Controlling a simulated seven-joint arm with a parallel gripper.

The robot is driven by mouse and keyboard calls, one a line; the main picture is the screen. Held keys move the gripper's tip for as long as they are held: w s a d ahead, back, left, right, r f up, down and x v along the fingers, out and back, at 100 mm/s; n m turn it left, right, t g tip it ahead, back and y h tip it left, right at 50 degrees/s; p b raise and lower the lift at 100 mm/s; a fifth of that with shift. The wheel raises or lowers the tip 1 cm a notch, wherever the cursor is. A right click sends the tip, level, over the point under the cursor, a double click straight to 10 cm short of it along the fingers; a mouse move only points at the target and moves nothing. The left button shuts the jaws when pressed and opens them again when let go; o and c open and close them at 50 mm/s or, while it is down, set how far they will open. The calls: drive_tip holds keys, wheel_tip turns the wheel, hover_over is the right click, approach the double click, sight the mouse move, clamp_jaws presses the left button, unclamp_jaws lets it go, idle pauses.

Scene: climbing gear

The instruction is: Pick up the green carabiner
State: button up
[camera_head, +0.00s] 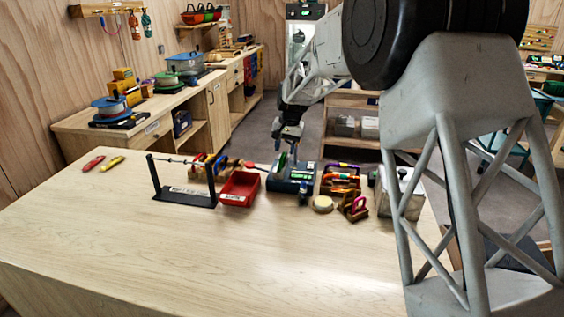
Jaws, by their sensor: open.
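My gripper (287,142) hangs fingers-down above the back of the table, with its two fingers apart. A dark blue box-like holder (290,185) stands below it. A narrow green piece (282,161) shows at the back of this holder, just under the gripper. It may be the green carabiner, but it is too small to be sure. No object shows between the fingers, though the gap is small in this view. I cannot tell whether the fingers touch the green piece.
Left of the holder are a red tray (239,187) and a black stand (186,195) with a thin rod. Right are colourful gear pieces (341,178) and a round pale disc (322,204). A red item (93,163) and a yellow item (111,164) lie far left. The table's front is clear.

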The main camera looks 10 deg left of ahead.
sight(283, 154)
drive_tip(key=shift+a+f, duration=0.25)
drive_tip(key=shift+f, duration=1.05)
drive_tip(key=shift+a+f, duration=0.25)
drive_tip(key=shift+f, duration=1)
clamp_jaws()
